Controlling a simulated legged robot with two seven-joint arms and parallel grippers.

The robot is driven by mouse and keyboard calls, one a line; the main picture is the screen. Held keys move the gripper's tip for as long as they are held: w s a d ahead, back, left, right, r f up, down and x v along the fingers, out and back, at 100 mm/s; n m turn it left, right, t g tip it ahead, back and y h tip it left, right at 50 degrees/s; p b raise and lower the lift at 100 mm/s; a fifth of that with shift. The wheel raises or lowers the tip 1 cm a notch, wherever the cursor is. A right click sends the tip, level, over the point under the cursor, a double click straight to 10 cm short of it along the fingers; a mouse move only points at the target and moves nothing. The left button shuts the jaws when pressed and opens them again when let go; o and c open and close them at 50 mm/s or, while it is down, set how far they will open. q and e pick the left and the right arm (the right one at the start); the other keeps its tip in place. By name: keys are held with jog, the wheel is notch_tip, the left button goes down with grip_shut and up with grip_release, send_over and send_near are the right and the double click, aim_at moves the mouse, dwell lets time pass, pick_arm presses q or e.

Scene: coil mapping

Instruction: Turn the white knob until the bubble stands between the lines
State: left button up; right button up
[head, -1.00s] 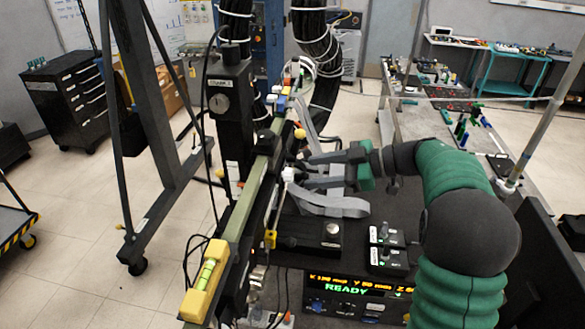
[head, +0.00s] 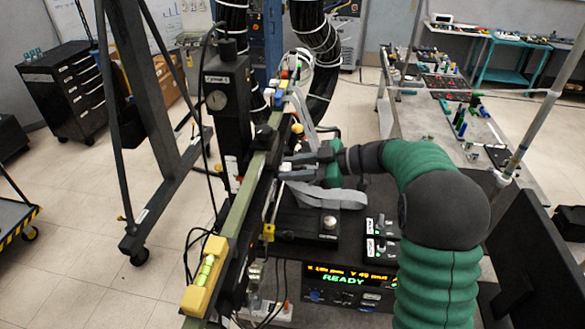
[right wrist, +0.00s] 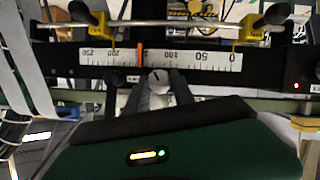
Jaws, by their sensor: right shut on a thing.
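The white knob (head: 286,167) sits on the side of the long rail. It also shows in the right wrist view (right wrist: 158,78), with a dark mark on its face. My right gripper (head: 295,166) reaches in from the right and is shut on the knob, one finger on each side in the right wrist view (right wrist: 160,88). The yellow level (head: 194,296) with its green vial (head: 206,271) sits on the rail's near end. The vial is too small to tell where the bubble stands between its lines. My left gripper is not in view.
A white ruler (right wrist: 200,58) with an orange pointer runs behind the knob. A black box with a silver button (head: 329,223) and a switch box (head: 381,238) stand below my right arm. A lit display (head: 345,280) reads READY.

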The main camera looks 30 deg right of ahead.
jog(key=shift+d+f, duration=0.1)
jog(key=shift+d, duration=0.1)
grip_shut()
jog(key=shift+s+a+f+n+t+h+b, duration=0.2)
jog(key=shift+n+t+b, duration=0.9)
jog(key=shift+b, duration=2)
jog(key=shift+w+d+f+n+t+h+b, duration=0.1)
jog(key=shift+n+t+h+b, duration=0.35)
jog(key=shift+n+b, duration=1.95)
jog(key=shift+s+a+f+n+t+h+b, duration=0.15)
jog(key=shift+n+t+b, duration=0.6)
jog(key=shift+b, duration=3.05)
jog(key=shift+r, duration=0.15)
